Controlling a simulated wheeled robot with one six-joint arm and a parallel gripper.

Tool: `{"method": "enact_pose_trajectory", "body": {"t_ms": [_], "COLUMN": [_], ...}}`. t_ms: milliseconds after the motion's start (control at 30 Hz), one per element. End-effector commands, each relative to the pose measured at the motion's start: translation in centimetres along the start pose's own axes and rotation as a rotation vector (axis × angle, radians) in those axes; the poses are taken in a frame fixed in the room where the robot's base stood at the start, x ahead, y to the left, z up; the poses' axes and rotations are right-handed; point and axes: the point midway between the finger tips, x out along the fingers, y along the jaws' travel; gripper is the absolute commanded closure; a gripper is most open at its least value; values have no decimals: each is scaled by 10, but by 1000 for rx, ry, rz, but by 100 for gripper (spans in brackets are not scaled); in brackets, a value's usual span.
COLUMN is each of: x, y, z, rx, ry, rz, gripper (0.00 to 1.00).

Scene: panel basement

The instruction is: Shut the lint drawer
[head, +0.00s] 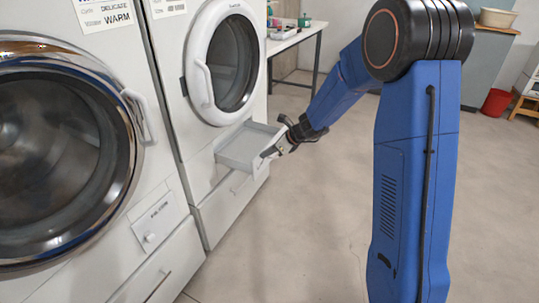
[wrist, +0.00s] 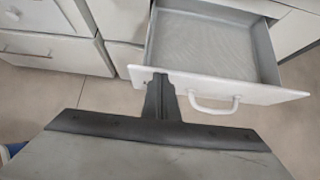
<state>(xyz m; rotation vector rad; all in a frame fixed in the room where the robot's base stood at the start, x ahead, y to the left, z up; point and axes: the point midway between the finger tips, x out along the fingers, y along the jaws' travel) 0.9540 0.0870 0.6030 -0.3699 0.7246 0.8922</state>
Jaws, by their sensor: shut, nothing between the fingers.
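The lint drawer (head: 247,148) is a grey, shallow, empty tray standing well out from the right-hand white machine, under its round door. In the wrist view the open drawer (wrist: 210,45) shows its bare inside, a white front panel and a white bar handle (wrist: 214,105). My gripper (head: 272,152) is at the drawer's front in the head view. In the wrist view my gripper (wrist: 162,82) is shut and empty, its tips at the front panel, left of the handle. I cannot tell whether they touch the panel.
The right-hand machine's round door (head: 235,62) is closed above the drawer. Another washer (head: 55,150) stands at the left. A table (head: 295,38) with bottles, a red bucket (head: 496,102) and a wooden stool stand farther back. The floor (head: 300,220) in front of the machines is clear.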

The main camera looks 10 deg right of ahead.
Motion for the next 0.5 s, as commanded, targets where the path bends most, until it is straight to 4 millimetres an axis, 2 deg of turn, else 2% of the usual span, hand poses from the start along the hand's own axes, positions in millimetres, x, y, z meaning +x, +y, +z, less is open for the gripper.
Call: {"method": "enact_pose_trajectory", "body": {"t_ms": [167,500], "x": [27,96], "y": [1,1], "z": [26,94], "rx": [-3,-3], "ry": [0,0], "rz": [3,2], "gripper": [100,100]}}
